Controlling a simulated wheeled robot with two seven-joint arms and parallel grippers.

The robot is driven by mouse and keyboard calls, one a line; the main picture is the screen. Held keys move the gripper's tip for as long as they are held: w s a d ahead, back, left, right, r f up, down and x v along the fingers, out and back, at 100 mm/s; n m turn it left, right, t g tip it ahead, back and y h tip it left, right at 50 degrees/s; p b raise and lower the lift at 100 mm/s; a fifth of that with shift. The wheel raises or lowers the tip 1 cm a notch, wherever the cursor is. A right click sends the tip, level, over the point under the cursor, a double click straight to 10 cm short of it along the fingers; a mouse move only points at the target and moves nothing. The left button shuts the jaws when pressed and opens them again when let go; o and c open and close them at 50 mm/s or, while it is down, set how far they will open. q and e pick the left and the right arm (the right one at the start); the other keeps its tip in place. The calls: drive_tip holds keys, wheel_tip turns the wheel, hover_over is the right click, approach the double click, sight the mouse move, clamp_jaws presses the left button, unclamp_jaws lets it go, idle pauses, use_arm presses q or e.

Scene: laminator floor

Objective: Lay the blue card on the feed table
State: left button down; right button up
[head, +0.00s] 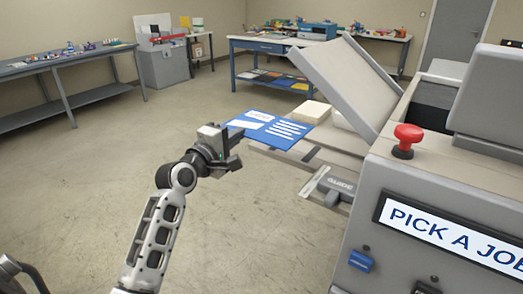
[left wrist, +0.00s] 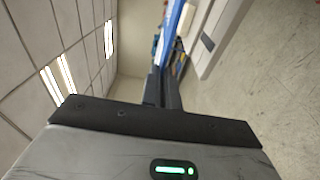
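The blue card (head: 268,129), with white print and white panels, is held out flat to the right of my left gripper (head: 236,140). The gripper is shut on its near left edge. In the left wrist view the card (left wrist: 172,28) shows edge-on as a blue strip beyond the closed fingers (left wrist: 162,88). The beige feed table (head: 335,160) of the laminator lies right of and partly behind the card. The card overlaps its left end in the head view; I cannot tell whether they touch. My right gripper is not in view.
A grey slide marked GUIDE (head: 328,186) sits at the feed table's near edge. A raised grey cover (head: 345,80) leans above it. The laminator body carries a red button (head: 405,140). A blue workbench (head: 260,62) stands behind. The floor at left is clear.

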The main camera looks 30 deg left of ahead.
use_arm(q)
drive_tip(key=w, duration=0.1)
drive_tip(key=w+f, duration=0.1)
drive_tip(key=w, duration=0.1)
drive_tip(key=w+a+f, duration=0.1)
drive_tip(key=shift+w+f, duration=0.1)
drive_tip(key=shift+w, duration=0.1)
drive_tip(key=w+f+b, duration=0.4)
drive_tip(key=w+f, duration=0.1)
drive_tip(key=f, duration=0.4)
drive_tip(key=shift+a+b, duration=0.35)
drive_tip(key=shift+a, duration=0.1)
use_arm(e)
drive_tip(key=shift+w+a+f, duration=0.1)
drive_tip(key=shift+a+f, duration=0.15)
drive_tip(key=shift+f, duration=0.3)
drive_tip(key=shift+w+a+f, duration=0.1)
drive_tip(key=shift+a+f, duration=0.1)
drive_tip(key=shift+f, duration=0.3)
use_arm(q)
drive_tip(key=shift+f, duration=0.2)
drive_tip(key=c, duration=1.7)
unclamp_jaws()
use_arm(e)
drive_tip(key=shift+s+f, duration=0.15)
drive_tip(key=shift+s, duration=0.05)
use_arm(q)
drive_tip(key=shift+r, duration=0.1)
